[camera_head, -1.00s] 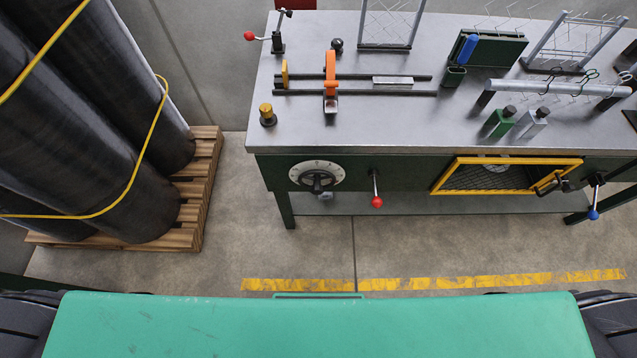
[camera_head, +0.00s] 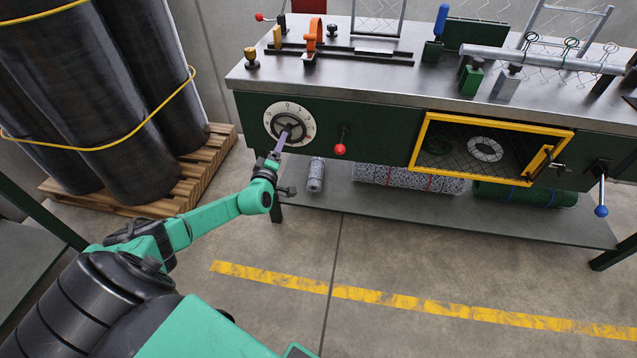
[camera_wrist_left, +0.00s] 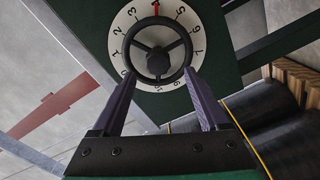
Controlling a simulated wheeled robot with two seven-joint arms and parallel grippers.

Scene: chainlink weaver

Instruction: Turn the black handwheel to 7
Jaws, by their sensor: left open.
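The black handwheel (camera_head: 289,128) sits on a white numbered dial (camera_head: 269,116) on the dark green front panel, at the bench's left end. In the left wrist view the handwheel (camera_wrist_left: 158,50) is face-on, with three spokes. A red mark (camera_wrist_left: 156,8) shows on the dial between 3 and 5; 7 is at the right. My left gripper (camera_head: 280,146) reaches up to the wheel from below in the head view. In the wrist view my left gripper (camera_wrist_left: 158,78) is open, its fingers either side of the wheel's lower rim. I cannot tell whether they touch it. My right gripper is not in view.
A red-knobbed lever (camera_head: 340,149) is just right of the dial. A yellow-framed mesh door (camera_head: 425,120) and a blue-knobbed lever (camera_head: 601,210) are further right. Wire rolls (camera_head: 410,178) lie on the lower shelf. Black cylinders (camera_head: 150,110) stand on a pallet at left.

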